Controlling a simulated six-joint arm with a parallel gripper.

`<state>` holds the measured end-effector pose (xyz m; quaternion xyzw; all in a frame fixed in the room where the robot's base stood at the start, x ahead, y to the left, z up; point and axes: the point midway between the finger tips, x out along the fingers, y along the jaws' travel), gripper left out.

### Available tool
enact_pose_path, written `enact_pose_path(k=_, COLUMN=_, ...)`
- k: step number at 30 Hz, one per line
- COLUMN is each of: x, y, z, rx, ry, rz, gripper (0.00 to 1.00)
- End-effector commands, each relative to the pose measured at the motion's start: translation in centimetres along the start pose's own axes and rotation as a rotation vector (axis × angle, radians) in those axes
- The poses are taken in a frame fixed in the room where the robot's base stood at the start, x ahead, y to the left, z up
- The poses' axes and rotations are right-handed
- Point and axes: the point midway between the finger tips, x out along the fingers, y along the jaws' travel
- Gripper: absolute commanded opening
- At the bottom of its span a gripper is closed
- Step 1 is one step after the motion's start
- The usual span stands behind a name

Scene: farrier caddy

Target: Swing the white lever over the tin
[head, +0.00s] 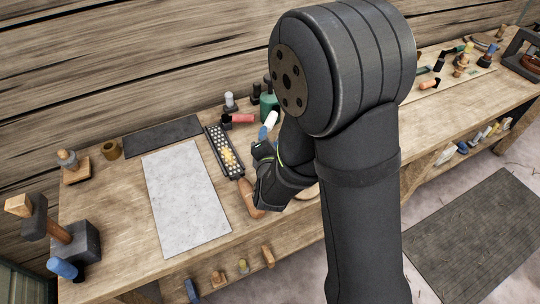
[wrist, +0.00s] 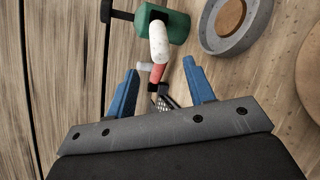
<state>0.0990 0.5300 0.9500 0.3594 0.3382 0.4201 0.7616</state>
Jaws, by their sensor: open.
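The white lever (wrist: 158,40) is a short rounded bar at a green body (wrist: 165,22) with a black crossbar. In the head view the lever (head: 270,119) shows just above my gripper (head: 264,140). A round grey tin (wrist: 212,38), brown inside, lies to the right of the lever in the wrist view; my arm appears to hide it in the head view. My gripper (wrist: 160,68) is open, its blue fingers apart. The lever's near end lies just ahead of the gap between the fingertips. I cannot tell whether they touch it.
A red cylinder (head: 243,118) with a black end lies left of the green body. A black tray of pale studs (head: 223,150), a grey sheet (head: 185,200) and a dark mat (head: 162,136) lie left of my gripper. A wooden wall stands behind the bench.

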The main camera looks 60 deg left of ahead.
Motion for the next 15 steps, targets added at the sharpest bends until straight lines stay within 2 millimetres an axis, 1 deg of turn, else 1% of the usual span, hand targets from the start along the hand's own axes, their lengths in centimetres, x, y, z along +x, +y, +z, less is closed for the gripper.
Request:
enact_pose_path(k=1, x=-1.4, y=0.1, z=-0.1, rx=0.0, ry=0.002, rz=0.001, gripper=0.49)
enact_pose_path(k=6, x=-4.9, y=0.0, z=-0.1, rx=-0.001, ry=0.003, rz=0.001, gripper=0.49)
enact_pose_path(k=9, x=-6.3, y=0.1, z=-0.1, rx=0.0, ry=0.002, rz=0.001, gripper=0.49)
enact_pose_path(k=12, x=-7.2, y=0.0, z=0.0, rx=-0.001, ry=0.001, rz=0.0, gripper=0.49)
enact_pose_path(k=15, x=-7.6, y=0.0, z=0.0, rx=0.0, ry=0.001, rz=-0.001, gripper=0.49)
